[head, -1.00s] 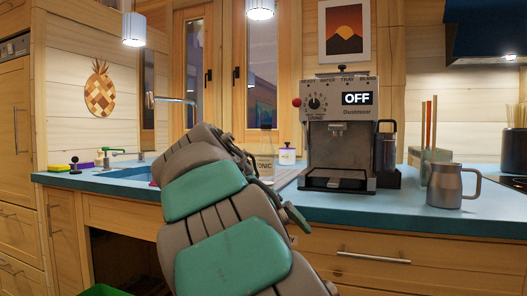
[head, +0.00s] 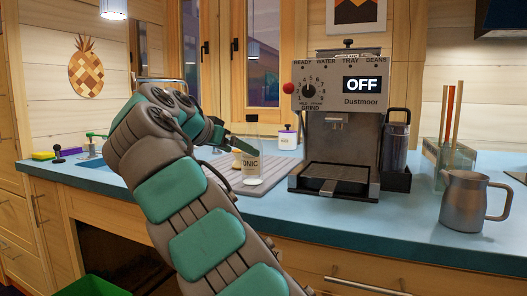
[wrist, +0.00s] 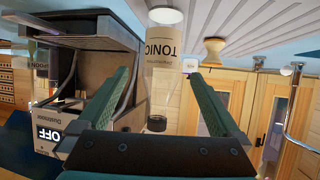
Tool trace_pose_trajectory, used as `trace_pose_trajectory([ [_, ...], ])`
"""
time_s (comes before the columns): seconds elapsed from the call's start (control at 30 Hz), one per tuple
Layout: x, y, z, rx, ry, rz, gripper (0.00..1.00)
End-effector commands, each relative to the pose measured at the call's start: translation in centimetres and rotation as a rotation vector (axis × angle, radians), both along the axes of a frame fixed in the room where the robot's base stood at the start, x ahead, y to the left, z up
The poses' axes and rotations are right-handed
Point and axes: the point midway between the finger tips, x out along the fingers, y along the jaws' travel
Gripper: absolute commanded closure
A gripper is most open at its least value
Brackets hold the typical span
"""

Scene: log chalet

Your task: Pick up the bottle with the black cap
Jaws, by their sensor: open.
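The bottle (head: 248,162) is clear with a tan label reading TONIC, and stands upright on a ridged board on the counter, left of the coffee machine. In the wrist view, which is upside down, the bottle (wrist: 163,60) shows its dark cap low in the picture, in line with the gap between my fingers. My gripper (wrist: 160,74) is open, with one teal finger on each side of that gap and nothing held. In the head view my gripper (head: 232,141) is at the bottle's upper left, partly hidden by my wrist. Whether a finger touches the bottle is unclear.
The coffee machine (head: 343,125), showing OFF, stands close to the bottle's right. A small labelled jar (head: 287,138) is behind it. A metal pitcher (head: 466,200) is at the right.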

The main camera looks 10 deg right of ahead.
Motion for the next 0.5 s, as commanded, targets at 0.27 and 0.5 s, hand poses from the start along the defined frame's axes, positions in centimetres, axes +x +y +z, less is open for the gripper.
trace_pose_trajectory([
  [0.27, 1.4, -1.6, -1.0, 0.0, -0.002, -0.002, 0.0],
  [0.5, 3.0, -2.9, -1.9, 0.001, -0.002, 0.0, 0.0],
])
